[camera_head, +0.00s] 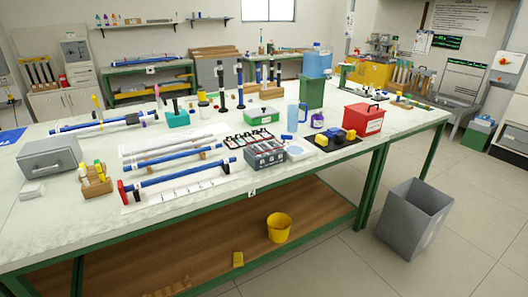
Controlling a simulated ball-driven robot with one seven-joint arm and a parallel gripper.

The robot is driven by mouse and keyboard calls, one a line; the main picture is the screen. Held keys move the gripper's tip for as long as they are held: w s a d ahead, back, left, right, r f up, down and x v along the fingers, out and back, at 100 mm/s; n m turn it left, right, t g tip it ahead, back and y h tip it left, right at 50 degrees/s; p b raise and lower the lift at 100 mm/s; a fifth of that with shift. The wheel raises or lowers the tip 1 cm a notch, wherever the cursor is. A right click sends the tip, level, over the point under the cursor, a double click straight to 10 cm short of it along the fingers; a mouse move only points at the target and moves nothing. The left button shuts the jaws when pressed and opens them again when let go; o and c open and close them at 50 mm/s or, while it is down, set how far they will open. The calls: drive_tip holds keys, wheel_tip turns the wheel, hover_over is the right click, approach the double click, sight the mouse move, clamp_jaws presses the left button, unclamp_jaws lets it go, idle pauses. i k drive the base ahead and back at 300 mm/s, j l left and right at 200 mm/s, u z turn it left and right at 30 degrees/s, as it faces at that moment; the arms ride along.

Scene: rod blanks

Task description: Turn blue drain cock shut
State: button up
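A translucent blue water container (316,62) stands on a green block (310,92) at the back of the long bench, right of the picture's middle. A small dark shape shows at its lower right side; I cannot tell whether it is the drain cock or how its handle is turned. No other blue cock can be made out at this distance. A blue jug (292,118) stands on the bench in front of the block. My gripper is not in view.
The bench (60,224) is crowded with blue rods, a red box (362,119), a grey case (48,158) and racks. A yellow bucket (279,227) sits on its lower shelf. A grey bin (412,218) stands on the floor at right; floor around it is clear.

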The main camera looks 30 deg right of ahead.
sight(283, 137)
drive_tip(key=z, duration=0.6)
drive_tip(key=i+l+u, duration=0.4)
drive_tip(key=i+l, duration=0.2)
drive_tip(key=i+l+u, duration=0.2)
drive_tip(key=l, duration=0.25)
drive_tip(key=i+l+u, duration=0.2)
drive_tip(key=l, duration=0.25)
drive_tip(key=i, duration=0.1)
